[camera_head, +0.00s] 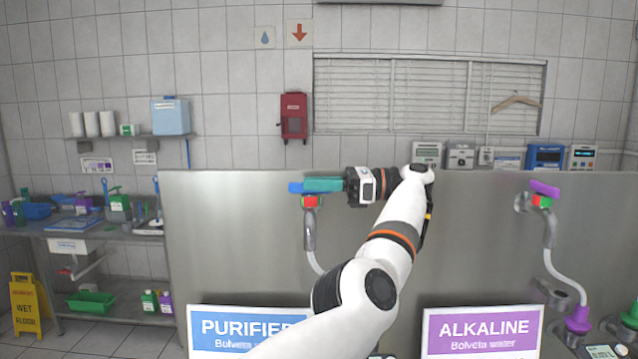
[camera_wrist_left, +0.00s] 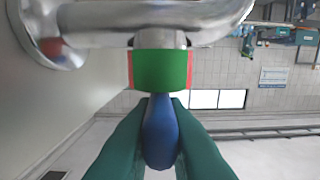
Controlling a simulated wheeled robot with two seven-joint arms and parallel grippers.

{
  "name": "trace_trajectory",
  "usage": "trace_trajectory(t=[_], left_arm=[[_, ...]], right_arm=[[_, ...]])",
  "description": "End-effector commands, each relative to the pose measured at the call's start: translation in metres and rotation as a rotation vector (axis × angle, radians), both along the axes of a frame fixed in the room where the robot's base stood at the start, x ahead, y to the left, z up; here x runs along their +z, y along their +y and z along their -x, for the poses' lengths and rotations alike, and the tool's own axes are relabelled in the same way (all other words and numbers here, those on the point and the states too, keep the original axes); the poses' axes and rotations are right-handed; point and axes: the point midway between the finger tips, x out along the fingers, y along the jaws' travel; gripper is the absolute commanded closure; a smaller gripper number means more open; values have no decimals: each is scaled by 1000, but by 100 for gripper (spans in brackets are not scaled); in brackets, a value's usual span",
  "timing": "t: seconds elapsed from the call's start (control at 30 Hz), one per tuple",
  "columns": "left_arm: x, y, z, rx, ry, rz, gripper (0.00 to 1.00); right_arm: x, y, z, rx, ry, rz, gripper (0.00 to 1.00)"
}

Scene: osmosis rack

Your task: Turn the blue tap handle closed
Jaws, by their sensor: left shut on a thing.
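The blue tap handle (camera_head: 295,188) sits on top of the left tap, above a red and green collar (camera_head: 310,201). It points to the left in the head view, and its right part is hidden by my gripper. My left gripper (camera_head: 322,185) has teal fingers and reaches in from the right. In the left wrist view the fingers (camera_wrist_left: 160,145) are shut on the blue handle (camera_wrist_left: 160,130), one on each side. The green collar (camera_wrist_left: 160,70) and the metal tap pipe (camera_wrist_left: 150,20) show beyond the handle. My right gripper is not in view.
A steel panel (camera_head: 240,240) stands behind the taps. A second tap with a purple handle (camera_head: 545,188) is at the right. Signs reading PURIFIED (camera_head: 245,328) and ALKALINE (camera_head: 482,330) stand below. A yellow wet floor sign (camera_head: 26,305) stands at far left.

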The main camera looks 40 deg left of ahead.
Motion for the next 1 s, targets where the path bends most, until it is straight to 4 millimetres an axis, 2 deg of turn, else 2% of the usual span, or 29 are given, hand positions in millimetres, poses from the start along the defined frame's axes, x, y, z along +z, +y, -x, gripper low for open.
trace_trajectory(t=[0.43, 0.47, 0.57, 0.6, 1.0], left_arm=[[-1, 0, 1, 7, -1, 3, 100], [-1, 0, 1, 7, -1, 3, 85], [-1, 0, 0, 7, -1, 2, 69], [-1, 0, 0, 7, -1, 2, 66], [-3, 1, 2, 8, -1, 2, 66]], right_arm=[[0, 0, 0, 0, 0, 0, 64], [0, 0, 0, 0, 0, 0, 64], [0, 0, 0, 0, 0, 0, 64], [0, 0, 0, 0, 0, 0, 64], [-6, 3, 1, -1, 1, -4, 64]])
